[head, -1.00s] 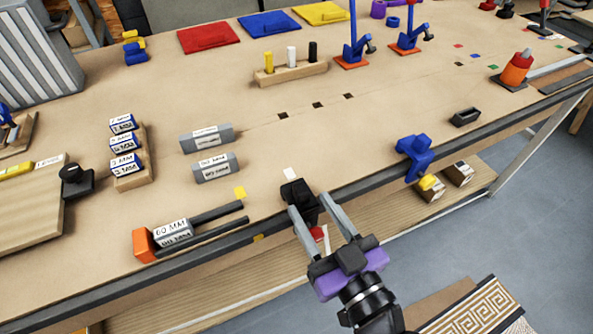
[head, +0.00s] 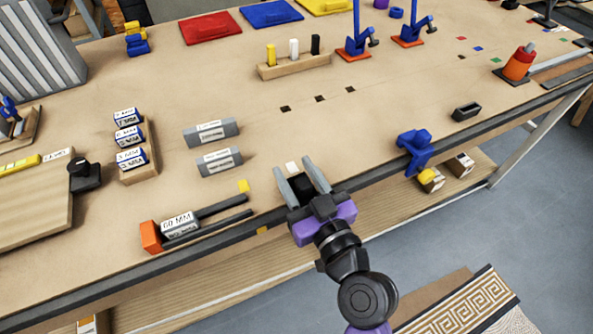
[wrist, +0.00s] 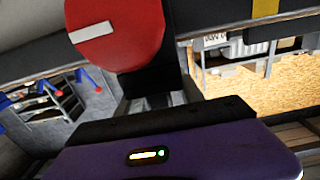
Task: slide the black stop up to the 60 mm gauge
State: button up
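The 60 mm gauge (head: 180,228), a grey block with a white label, lies at the bench's front left against an orange end block (head: 150,237). Dark rails (head: 222,206) run right from it. The black stop (head: 301,187) stands at the front edge, right of the rails and apart from the gauge. My gripper (head: 292,165) is around the stop, a finger on each side, the fingers wide apart; contact is not clear. In the wrist view a red disc (wrist: 115,28) with a white bar is close in front of my purple gripper body; the fingertips are not clear there.
Two grey labelled blocks (head: 211,132) and a rack of small labelled blocks (head: 130,140) lie behind the gauge. A yellow square (head: 243,186) marks the bench near the rail end. A blue clamp (head: 414,147) grips the front edge to the right.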

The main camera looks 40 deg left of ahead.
grip_shut()
dwell(1.2)
